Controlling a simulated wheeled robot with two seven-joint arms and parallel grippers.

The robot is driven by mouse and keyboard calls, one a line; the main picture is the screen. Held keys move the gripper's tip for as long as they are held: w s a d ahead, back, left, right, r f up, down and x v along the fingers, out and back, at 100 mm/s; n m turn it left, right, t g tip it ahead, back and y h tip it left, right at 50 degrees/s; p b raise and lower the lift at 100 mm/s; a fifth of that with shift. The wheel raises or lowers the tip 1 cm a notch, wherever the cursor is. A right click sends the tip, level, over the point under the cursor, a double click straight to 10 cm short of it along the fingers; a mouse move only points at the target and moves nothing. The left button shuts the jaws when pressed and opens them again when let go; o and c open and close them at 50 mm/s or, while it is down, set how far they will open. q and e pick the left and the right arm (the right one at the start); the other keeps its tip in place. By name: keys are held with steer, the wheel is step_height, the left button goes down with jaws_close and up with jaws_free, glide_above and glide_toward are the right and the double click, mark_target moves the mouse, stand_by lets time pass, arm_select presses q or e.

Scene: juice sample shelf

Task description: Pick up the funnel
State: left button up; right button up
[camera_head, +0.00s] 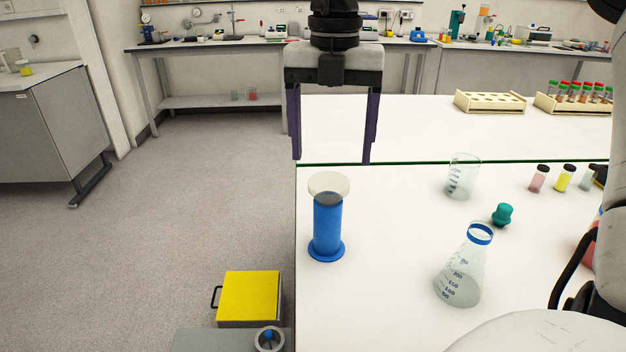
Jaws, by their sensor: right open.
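A pale round piece (329,184), which looks like the funnel, sits on top of an upright blue cylinder (327,228) with a flanged base. The cylinder stands near the left edge of the white table. Any lower part of the funnel is hidden inside the cylinder. My right gripper (332,160) hangs at top centre, fingers pointing down and spread wide. It is open and empty, and in the picture its fingertips lie just above the pale top, not touching it. My left gripper is not in view.
A conical flask (462,272) with a blue rim, a teal stopper (502,214) and a beaker (463,177) stand right of the cylinder. Small vials (564,178) and tube racks (489,102) are farther right. A yellow-topped box (249,296) is below the table's left edge.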

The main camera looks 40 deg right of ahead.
mark_target(329, 182)
steer(key=shift+s+f, duration=0.2)
steer(key=shift+f, duration=1.15)
steer(key=f, duration=0.3)
steer(key=f+p, duration=0.1)
steer(key=f, duration=0.1)
steer(key=shift+w+a, duration=0.1)
steer(key=shift+w, duration=0.15)
steer(key=c, duration=1.1)
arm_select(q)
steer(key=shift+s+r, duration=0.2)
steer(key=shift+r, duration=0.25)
